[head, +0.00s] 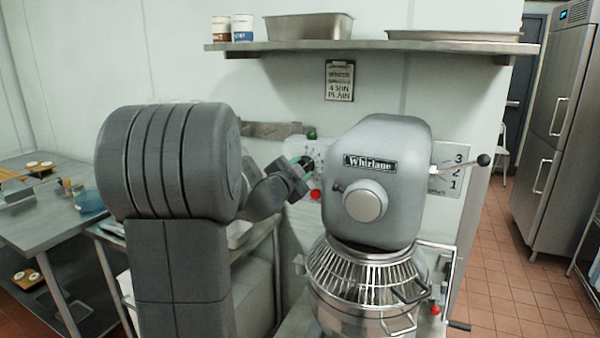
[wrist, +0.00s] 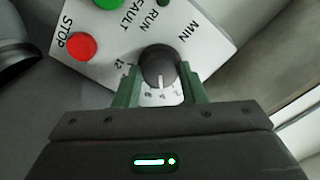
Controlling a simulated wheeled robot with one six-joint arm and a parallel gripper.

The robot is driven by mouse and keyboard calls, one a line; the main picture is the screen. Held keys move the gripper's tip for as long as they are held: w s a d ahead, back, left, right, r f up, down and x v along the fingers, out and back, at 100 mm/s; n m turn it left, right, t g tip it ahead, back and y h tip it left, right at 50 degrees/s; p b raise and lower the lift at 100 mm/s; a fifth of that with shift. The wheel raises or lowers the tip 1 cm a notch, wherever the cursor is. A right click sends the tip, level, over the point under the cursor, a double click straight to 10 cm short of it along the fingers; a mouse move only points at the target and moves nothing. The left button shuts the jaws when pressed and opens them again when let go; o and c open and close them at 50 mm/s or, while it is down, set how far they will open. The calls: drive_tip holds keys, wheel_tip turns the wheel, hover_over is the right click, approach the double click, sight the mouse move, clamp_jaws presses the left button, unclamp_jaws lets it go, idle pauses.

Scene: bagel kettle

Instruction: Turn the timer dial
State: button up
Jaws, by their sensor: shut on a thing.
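The timer dial (wrist: 157,66) is a dark round knob with a white pointer line, on a pale control panel (wrist: 108,58) marked MIN, RUN, FAULT and STOP. In the wrist view the pointer line faces the bottom of the picture, toward small numbers partly hard to read. My gripper (wrist: 160,84) has its two green fingers on either side of the dial and is shut on it. In the head view my gripper (head: 303,170) is at the panel beside the grey mixer (head: 385,140), and hides the dial.
The red STOP button (wrist: 81,46) and a green button (wrist: 108,3) are close to the dial. The mixer's head and wire bowl guard (head: 360,268) stand right of my gripper. A shelf (head: 370,45) with pans and cans hangs above. A steel table (head: 60,215) is at left.

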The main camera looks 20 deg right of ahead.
idle(0.4)
drive_tip(key=o, duration=1)
drive_tip(key=b+v, duration=0.1)
drive_tip(key=v, duration=1.3)
drive_tip(key=shift+b, duration=0.3)
drive_tip(key=shift+w+d, duration=0.1)
drive_tip(key=shift+w, duration=0.05)
drive_tip(key=p+x, duration=0.1)
drive_tip(key=x, duration=1.2)
drive_tip(key=shift+w+d+p, duration=0.2)
drive_tip(key=shift+d+p, duration=0.1)
